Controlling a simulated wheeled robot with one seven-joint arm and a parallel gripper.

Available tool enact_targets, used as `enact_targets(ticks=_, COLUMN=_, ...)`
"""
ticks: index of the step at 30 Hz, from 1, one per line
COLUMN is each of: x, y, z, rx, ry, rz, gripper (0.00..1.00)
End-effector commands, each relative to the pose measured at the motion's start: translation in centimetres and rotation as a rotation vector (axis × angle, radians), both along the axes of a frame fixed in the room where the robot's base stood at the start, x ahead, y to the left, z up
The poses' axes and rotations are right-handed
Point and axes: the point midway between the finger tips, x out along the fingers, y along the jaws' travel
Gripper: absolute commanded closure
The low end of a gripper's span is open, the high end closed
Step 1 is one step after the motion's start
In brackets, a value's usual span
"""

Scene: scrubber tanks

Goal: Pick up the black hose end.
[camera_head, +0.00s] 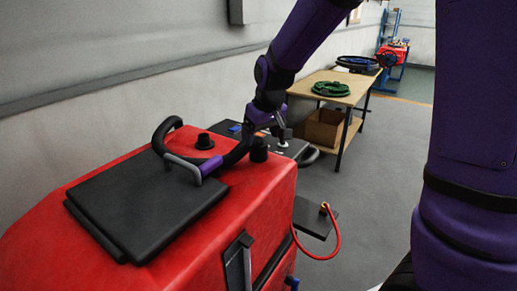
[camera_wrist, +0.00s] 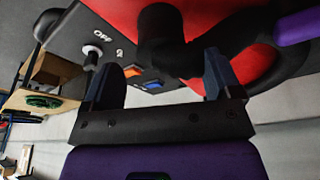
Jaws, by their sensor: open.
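The black hose (camera_head: 236,156) curves across the top of the red machine (camera_head: 255,188). Its right end lies just below my gripper (camera_head: 264,132), beside a short black upright stub (camera_head: 259,150). In the wrist view, black hose (camera_wrist: 232,38) runs across the red top, and a black cylinder (camera_wrist: 160,22) sits beyond the fingers. I cannot tell exactly where hose and cylinder meet. My gripper (camera_wrist: 163,78) is open, with one finger on each side of the dark hose end area. No grip on it shows.
A control panel with an orange switch (camera_wrist: 132,71), a blue switch (camera_wrist: 153,86) and a white-based knob (camera_wrist: 92,52) is close to the fingers. A wooden table (camera_head: 335,80) stands behind.

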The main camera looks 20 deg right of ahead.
Motion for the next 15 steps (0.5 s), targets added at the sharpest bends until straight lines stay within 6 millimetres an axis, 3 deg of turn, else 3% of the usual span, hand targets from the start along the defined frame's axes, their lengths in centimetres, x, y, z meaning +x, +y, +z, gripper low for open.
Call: enact_targets(ticks=15, x=1.5, y=0.6, z=-4.9, rx=0.0, ry=0.002, rz=0.0, gripper=0.16)
